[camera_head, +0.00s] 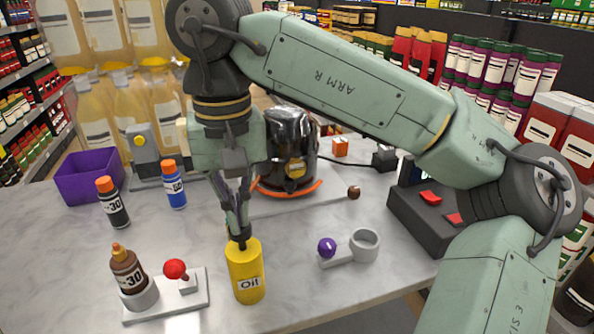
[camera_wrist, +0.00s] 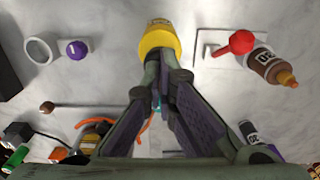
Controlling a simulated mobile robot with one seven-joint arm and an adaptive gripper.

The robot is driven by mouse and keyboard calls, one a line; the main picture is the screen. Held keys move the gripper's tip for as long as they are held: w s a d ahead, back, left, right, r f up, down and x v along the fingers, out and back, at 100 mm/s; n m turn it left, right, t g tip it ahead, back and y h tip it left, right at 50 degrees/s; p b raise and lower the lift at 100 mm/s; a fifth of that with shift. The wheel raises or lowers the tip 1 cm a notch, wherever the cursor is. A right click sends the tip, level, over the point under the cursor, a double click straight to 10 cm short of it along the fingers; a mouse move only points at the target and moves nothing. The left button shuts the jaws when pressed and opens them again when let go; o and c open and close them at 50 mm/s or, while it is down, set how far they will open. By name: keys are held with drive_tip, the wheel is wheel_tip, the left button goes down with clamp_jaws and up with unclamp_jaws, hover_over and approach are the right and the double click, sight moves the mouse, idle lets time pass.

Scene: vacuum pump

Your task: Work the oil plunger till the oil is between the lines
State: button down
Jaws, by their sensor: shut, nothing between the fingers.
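A yellow cylinder marked "Oil" (camera_head: 246,272) stands upright near the front of the grey marble table. My gripper (camera_head: 239,236) points down at its top with the fingers together and nothing held between them. The wrist view shows the closed fingertips (camera_wrist: 157,62) at the near edge of the yellow cylinder (camera_wrist: 158,38). I cannot tell whether they touch it. The fingers hide part of its top, so the plunger is not clear. A dark glossy pump-like machine (camera_head: 291,140) with an orange ring stands behind my gripper. No oil level or lines can be made out.
A brown bottle (camera_head: 127,270) sits in a holder beside a red-knobbed lever (camera_head: 175,269) on the left. A purple ball (camera_head: 327,247) and grey ring (camera_head: 365,245) are right. Black (camera_head: 112,204) and blue (camera_head: 174,187) bottles and a purple bin (camera_head: 84,181) stand back left.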

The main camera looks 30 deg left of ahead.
drive_tip(key=shift+r+p, duration=2.5)
drive_tip(key=shift+r, duration=0.25)
wheel_tip(320, 180, up, 2)
drive_tip(key=shift+r+p, duration=0.2)
drive_tip(key=shift+p, duration=0.3)
drive_tip(key=shift+s, duration=0.1)
